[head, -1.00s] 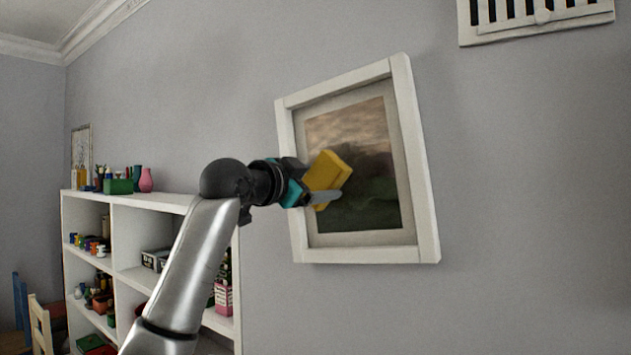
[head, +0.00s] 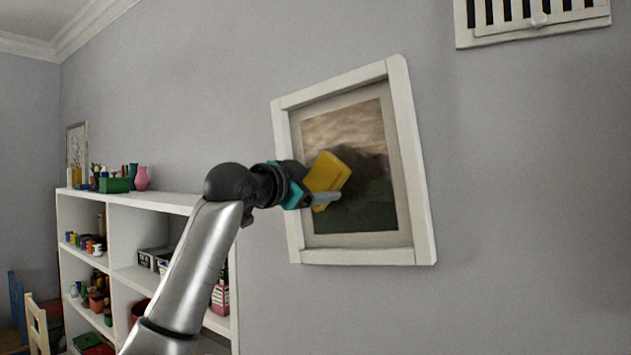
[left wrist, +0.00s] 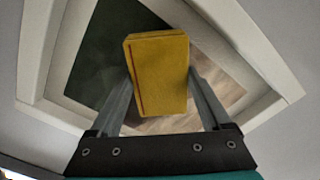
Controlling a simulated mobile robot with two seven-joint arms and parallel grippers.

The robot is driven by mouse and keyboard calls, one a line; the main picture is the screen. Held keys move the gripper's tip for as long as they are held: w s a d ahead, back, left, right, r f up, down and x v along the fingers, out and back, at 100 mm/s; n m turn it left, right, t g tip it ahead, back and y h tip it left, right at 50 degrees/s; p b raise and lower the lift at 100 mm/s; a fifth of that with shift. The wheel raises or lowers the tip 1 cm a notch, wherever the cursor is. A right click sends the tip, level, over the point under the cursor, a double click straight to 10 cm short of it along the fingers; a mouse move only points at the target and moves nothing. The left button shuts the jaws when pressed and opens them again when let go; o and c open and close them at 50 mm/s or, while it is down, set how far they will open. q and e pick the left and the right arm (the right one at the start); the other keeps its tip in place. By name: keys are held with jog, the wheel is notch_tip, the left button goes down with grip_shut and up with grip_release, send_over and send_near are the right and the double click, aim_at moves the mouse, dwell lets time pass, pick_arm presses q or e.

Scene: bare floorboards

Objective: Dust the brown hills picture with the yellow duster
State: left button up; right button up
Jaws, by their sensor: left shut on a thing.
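The brown hills picture (head: 345,132) hangs on the grey wall in a white frame (head: 417,165) with a pale mat. It shows a brownish sky over dark green hills. My left gripper (head: 318,188) is shut on the yellow duster (head: 329,172) and holds it in front of the middle of the picture. In the left wrist view the duster (left wrist: 158,75) is a yellow block between the two fingers, with the picture (left wrist: 113,45) and its frame behind it. I cannot tell whether the duster touches the picture's surface. My right gripper is not in view.
A white shelf unit (head: 120,238) with small pots, bottles and boxes stands along the wall at left, below my left arm. A white vent (head: 530,18) is at the upper right. Chairs (head: 38,322) stand at the lower left. The wall right of the picture is bare.

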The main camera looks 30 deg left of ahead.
aim_at(316, 165)
pick_arm(q)
jog(key=shift+w+p, duration=0.35)
jog(key=shift+w, duration=0.05)
